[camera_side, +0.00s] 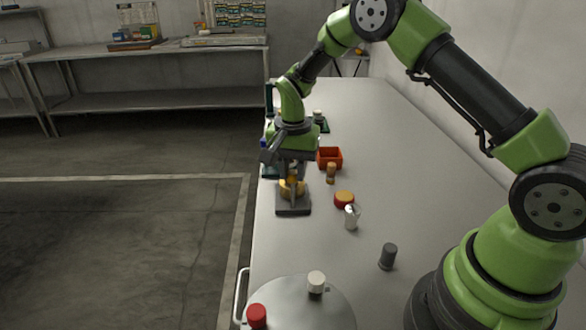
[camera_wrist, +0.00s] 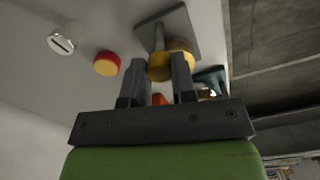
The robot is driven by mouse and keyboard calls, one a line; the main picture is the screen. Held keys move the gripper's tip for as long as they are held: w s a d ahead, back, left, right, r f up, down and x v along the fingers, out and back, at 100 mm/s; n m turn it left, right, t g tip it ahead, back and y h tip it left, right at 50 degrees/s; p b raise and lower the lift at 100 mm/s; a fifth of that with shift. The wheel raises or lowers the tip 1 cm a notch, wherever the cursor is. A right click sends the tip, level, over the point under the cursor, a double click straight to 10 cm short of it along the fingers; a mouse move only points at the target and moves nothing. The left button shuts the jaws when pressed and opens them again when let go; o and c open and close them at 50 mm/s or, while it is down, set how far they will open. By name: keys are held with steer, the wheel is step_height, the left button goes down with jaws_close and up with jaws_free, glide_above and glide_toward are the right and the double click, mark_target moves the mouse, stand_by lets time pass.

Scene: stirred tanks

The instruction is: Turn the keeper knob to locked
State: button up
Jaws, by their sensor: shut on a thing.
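A dark grey square base (camera_side: 293,206) stands on the bench near its left edge in the side view; it also shows in the wrist view (camera_wrist: 183,22) with a grey post. Yellow round parts (camera_side: 287,190) sit on or over this base. My gripper (camera_side: 292,181) points down above the base and is shut on a yellow knob-like piece (camera_wrist: 160,68), seen between its two dark fingers in the wrist view. The fingers hide part of the piece. No label or lock mark can be read, so I cannot tell which way the knob is turned.
A red and yellow round part (camera_side: 344,199), a white cylinder (camera_side: 351,217), a small brown-yellow piece (camera_side: 331,173) and an orange bin (camera_side: 329,157) stand close by on the right. A dark grey cylinder (camera_side: 387,256) and a round metal lid (camera_side: 300,303) with red and white caps are nearer the camera.

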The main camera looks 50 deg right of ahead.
stand_by(0.4)
steer(key=o, duration=0.9)
step_height(320, 180, up, 10)
steer(key=shift+r, duration=0.1)
steer(key=s+a+r+n+t+y, duration=0.1)
steer(key=s+a+r+n+t, duration=0.3)
steer(key=s+r, duration=0.75)
steer(key=s+n+t, duration=0.1)
steer(key=s, duration=0.3)
steer(key=s+a+n+t, duration=0.1)
steer(key=s, duration=0.3)
steer(key=s+a+n+t+y, duration=0.1)
steer(key=s+n, duration=0.1)
steer(key=s, duration=0.2)
steer(key=shift+r, duration=0.25)
